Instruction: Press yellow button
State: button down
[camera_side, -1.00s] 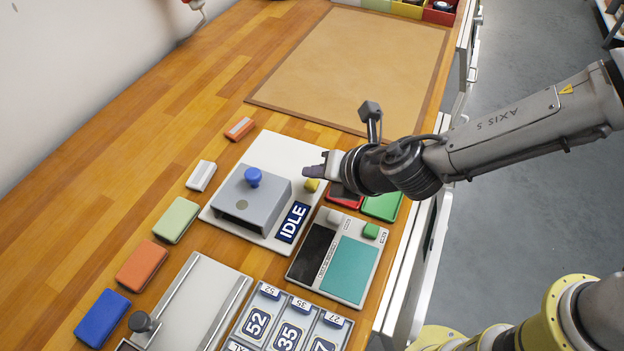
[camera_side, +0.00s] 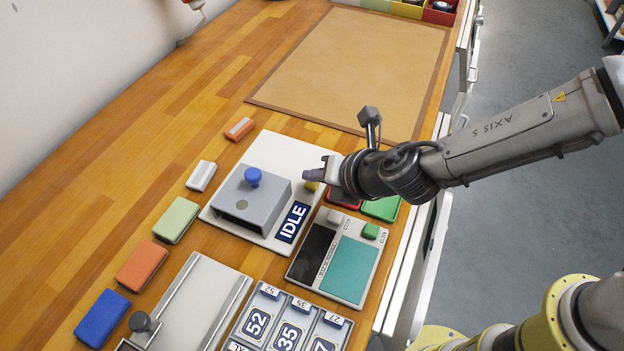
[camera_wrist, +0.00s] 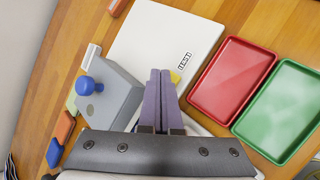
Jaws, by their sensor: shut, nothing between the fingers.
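The yellow button (camera_side: 312,186) sits on a white panel (camera_side: 300,152), to the right of a grey box with a blue knob. My gripper (camera_side: 308,175) is shut and empty, its purple fingertips right over the button and partly hiding it in the side view. In the wrist view the shut fingers (camera_wrist: 160,72) point at the panel, and a bit of the yellow button (camera_wrist: 175,77) shows beside their tips. I cannot tell whether the tips touch the button.
The grey box (camera_side: 262,205) with its blue knob (camera_side: 253,177) stands close left of the fingers. An IDLE display (camera_side: 293,222) lies just in front. A red tray (camera_wrist: 232,80) and a green tray (camera_wrist: 284,110) lie to the right. The brown mat (camera_side: 350,65) behind is clear.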

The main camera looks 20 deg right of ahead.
aim_at(316, 188)
jog(key=shift+f, duration=0.5)
dwell(0.6)
jog(key=shift+r, duration=0.9)
jog(key=shift+r, duration=2.5)
